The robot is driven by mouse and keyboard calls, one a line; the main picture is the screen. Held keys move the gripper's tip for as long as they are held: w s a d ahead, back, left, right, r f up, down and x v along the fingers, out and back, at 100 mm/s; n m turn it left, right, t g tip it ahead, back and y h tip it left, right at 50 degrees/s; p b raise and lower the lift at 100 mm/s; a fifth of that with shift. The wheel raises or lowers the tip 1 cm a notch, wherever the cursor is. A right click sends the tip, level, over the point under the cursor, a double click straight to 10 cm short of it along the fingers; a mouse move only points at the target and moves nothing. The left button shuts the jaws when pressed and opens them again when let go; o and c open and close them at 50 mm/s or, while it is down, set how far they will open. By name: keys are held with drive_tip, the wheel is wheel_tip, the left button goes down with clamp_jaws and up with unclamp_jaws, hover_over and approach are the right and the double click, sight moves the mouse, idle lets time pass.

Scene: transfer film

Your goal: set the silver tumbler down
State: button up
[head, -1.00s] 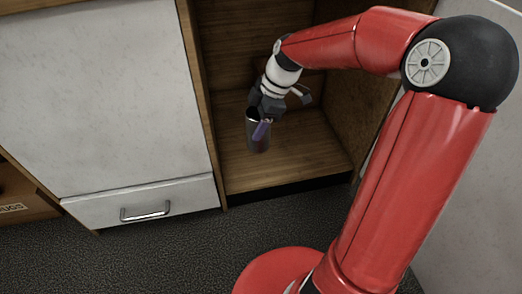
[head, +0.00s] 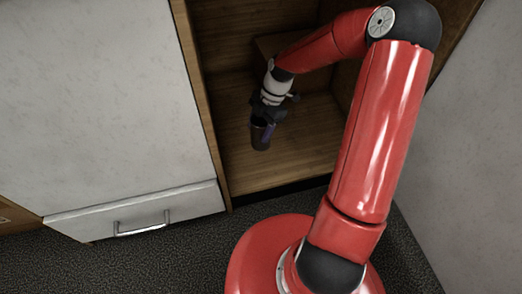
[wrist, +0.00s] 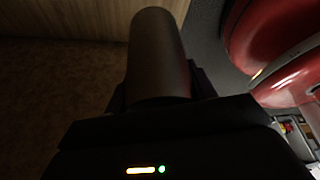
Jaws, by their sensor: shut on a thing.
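The silver tumbler (head: 259,138) is a dark grey metal cup inside the open wooden cabinet, close above or on its floor; I cannot tell whether it touches. My gripper (head: 268,119) is shut on the tumbler near its rim, with a purple-tinted finger against its right side. In the wrist view the tumbler (wrist: 158,55) rises from between the jaws, which are dark and hard to make out. The tumbler looks close to upright in the head view.
The wooden cabinet floor (head: 285,165) is bare around the tumbler. The cabinet's left edge panel (head: 203,110) stands close to its left. A white door (head: 95,100) and a drawer with a metal handle (head: 142,226) are to the left. Dark carpet lies in front.

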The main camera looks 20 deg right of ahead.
wheel_tip(320, 180, down, 14)
drive_tip(key=b, duration=0.2)
drive_tip(key=shift+r+b, duration=0.2)
drive_tip(key=shift+b, duration=0.15)
drive_tip(key=shift+f, duration=0.1)
drive_tip(key=shift+f, duration=0.15)
drive_tip(key=o, duration=1.1)
